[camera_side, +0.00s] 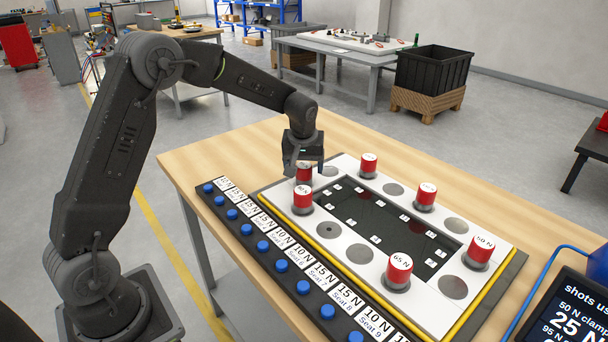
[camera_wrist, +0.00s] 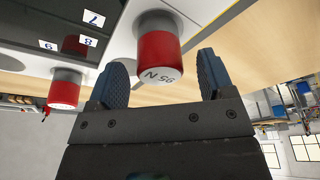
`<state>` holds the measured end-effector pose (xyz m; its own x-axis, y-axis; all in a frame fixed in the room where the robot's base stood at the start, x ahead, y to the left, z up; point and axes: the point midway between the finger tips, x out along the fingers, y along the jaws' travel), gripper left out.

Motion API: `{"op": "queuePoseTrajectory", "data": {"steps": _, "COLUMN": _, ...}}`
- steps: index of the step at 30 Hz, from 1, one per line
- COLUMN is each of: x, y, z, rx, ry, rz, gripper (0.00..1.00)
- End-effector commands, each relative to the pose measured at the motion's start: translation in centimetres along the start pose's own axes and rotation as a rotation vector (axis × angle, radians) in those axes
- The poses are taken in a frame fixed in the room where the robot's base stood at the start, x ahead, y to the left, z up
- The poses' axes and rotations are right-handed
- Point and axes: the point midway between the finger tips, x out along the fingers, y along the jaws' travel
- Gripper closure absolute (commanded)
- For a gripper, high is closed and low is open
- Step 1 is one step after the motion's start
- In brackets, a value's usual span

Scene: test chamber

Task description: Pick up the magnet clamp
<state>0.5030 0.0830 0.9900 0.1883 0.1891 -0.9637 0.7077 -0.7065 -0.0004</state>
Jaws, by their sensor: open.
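Several red magnet clamps with white labelled tops stand on the white frame. My gripper (camera_side: 304,168) is open and pointed down at the far-left corner, over one red clamp (camera_side: 304,175) that its fingers partly hide. In the wrist view a red clamp marked 95 N (camera_wrist: 158,55) stands between the two blue fingertips, with a gap on each side. I cannot tell how deep the fingers reach around it. Other clamps are the near-left one (camera_side: 302,199), the far one (camera_side: 368,165), the right one (camera_side: 426,196), the 50 N one (camera_side: 479,250) and the 65 N one (camera_side: 398,270).
The white frame (camera_side: 330,230) surrounds a dark panel with small numbered tags (camera_side: 385,222). Grey round seats (camera_side: 453,287) lie empty between clamps. A strip of blue buttons with seat labels (camera_side: 283,266) runs along the left. A screen (camera_side: 565,315) stands at front right. Bare wood lies behind.

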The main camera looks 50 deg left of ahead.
Motion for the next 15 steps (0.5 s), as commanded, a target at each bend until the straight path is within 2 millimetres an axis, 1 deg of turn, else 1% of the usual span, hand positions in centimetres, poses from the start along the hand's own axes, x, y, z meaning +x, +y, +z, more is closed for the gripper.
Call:
{"op": "queuePoseTrajectory", "data": {"steps": 1, "x": 0.8, "y": -0.1, "z": -0.1, "rx": 0.000, "ry": -0.002, "rz": -0.001, "gripper": 0.25}}
{"op": "queuePoseTrajectory", "data": {"steps": 3, "x": 1.7, "y": 0.0, "z": -0.1, "rx": 0.001, "ry": -0.001, "rz": -0.001, "gripper": 0.25}}
{"op": "queuePoseTrajectory", "data": {"steps": 6, "x": 2.4, "y": 0.0, "z": -0.1, "rx": 0.001, "ry": 0.000, "rz": 0.001, "gripper": 0.25}}
{"op": "queuePoseTrajectory", "data": {"steps": 13, "x": 2.6, "y": 0.0, "z": -0.1, "rx": 0.001, "ry": 0.002, "rz": 0.002, "gripper": 0.25}}
{"op": "queuePoseTrajectory", "data": {"steps": 14, "x": 2.6, "y": 0.0, "z": -0.1, "rx": 0.001, "ry": 0.001, "rz": 0.002, "gripper": 0.26}}
{"op": "queuePoseTrajectory", "data": {"steps": 15, "x": 2.6, "y": 0.0, "z": -0.1, "rx": 0.001, "ry": 0.001, "rz": 0.002, "gripper": 0.30}}
